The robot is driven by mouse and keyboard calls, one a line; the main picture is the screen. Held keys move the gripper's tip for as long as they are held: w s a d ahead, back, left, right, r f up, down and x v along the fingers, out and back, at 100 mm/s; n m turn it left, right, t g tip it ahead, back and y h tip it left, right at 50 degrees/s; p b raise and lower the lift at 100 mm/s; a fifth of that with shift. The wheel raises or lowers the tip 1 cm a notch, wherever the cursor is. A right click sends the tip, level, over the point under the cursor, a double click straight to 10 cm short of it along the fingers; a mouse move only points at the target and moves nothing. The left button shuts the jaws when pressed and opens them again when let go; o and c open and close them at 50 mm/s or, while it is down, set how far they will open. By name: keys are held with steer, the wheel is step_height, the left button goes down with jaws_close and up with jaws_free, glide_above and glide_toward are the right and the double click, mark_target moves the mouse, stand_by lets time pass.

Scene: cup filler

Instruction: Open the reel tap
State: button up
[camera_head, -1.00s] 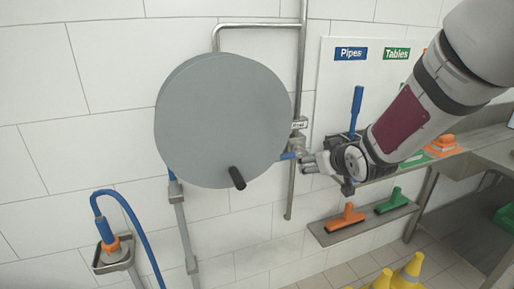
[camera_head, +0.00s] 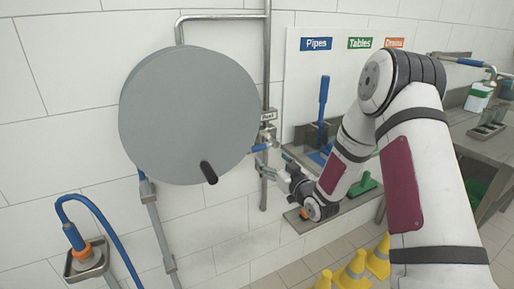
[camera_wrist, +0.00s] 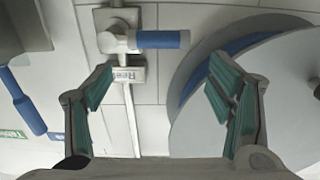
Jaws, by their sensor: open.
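The reel tap has a blue lever handle (camera_head: 259,148) on a grey valve (camera_head: 268,134), on the pipe just right of the big grey hose reel (camera_head: 190,115). In the wrist view the blue handle (camera_wrist: 160,39) lies level, pointing right from the valve body (camera_wrist: 115,38). A label plate marked "Reel" (camera_wrist: 125,75) sits by it. My gripper (camera_wrist: 158,85) is open and empty, its green-padded fingers spread on either side. The handle lies beyond the fingertips, apart from them. In the head view my gripper (camera_head: 272,165) is just below and right of the handle.
The vertical steel pipe (camera_head: 265,60) runs behind the tap. A tool board with a blue-handled tool (camera_head: 323,100) is to the right. Yellow cones (camera_head: 352,270) stand on the floor below. A blue hose nozzle (camera_head: 74,238) hangs in a holder at lower left.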

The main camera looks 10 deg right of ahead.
mark_target(259, 149)
steer(key=x, duration=1.1)
steer(key=shift+w+a, duration=0.1)
steer(key=c, duration=1.4)
steer(key=shift+f+b, duration=0.1)
steer(key=shift+b, duration=0.2)
